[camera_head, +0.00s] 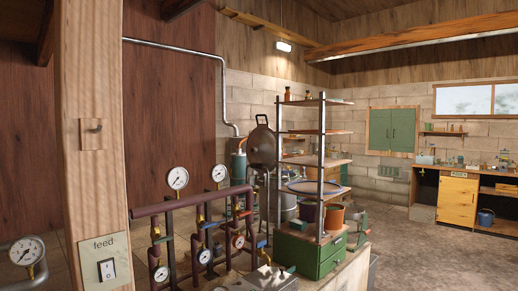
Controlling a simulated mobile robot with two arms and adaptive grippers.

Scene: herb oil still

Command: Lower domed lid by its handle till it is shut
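A dark, round domed lid (262,148) stands raised and upright in the middle of the view, some way off. A loop-shaped handle (262,119) shows at its top edge. The vessel below the lid is mostly hidden behind pipework and the shelf rack, so I cannot make out its rim. Neither of my grippers is in view.
A red-brown pipe manifold (190,203) with several gauges stands in front of the lid. A metal shelf rack (321,140) and a green drawer box (312,252) are just right of it. A wooden post (90,150) blocks the left. Open floor (430,250) lies to the right.

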